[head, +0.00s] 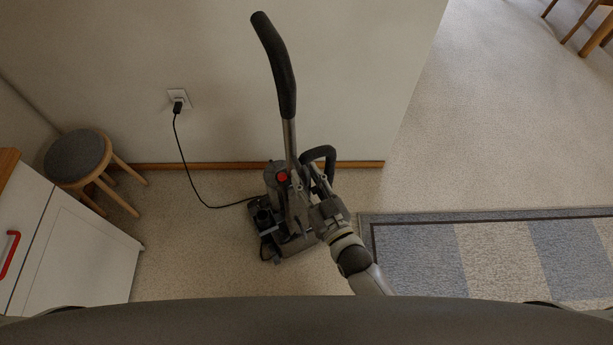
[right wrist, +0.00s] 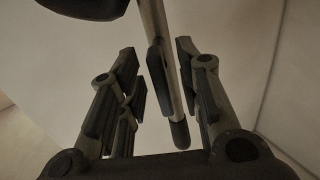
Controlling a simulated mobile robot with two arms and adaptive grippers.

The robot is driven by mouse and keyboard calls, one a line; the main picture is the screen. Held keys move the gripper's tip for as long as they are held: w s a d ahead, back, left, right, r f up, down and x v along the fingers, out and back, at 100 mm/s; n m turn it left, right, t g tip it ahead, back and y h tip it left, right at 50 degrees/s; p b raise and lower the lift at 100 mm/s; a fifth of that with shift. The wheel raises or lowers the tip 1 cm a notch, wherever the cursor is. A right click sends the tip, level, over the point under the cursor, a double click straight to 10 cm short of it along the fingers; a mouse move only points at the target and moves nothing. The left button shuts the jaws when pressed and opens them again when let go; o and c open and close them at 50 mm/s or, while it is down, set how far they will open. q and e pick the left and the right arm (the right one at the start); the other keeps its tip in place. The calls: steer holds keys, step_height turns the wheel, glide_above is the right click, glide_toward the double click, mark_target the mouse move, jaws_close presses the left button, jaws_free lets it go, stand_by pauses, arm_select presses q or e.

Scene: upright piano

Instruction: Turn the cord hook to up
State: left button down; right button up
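The upright vacuum cleaner (head: 275,180) stands on the carpet near the wall, its metal shaft (head: 290,140) rising to a black grip. My right gripper (head: 312,186) is at the shaft's lower part. In the right wrist view the gripper (right wrist: 163,75) is open, with the shaft (right wrist: 152,25) between its fingers. A small dark piece, which looks like the cord hook (right wrist: 155,68), lies along the shaft between the fingers, with gaps visible on both sides. Which way it points is hard to tell. In the head view I cannot make out the hook. My left gripper is not in view.
The black cord (head: 187,165) runs from the vacuum to a wall outlet (head: 179,98). A stool (head: 78,157) and white cabinet (head: 75,255) are left. A rug (head: 490,255) lies right.

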steer(key=v, duration=1.1)
steer(key=shift+s+d, duration=0.2)
steer(key=shift+s, duration=0.1)
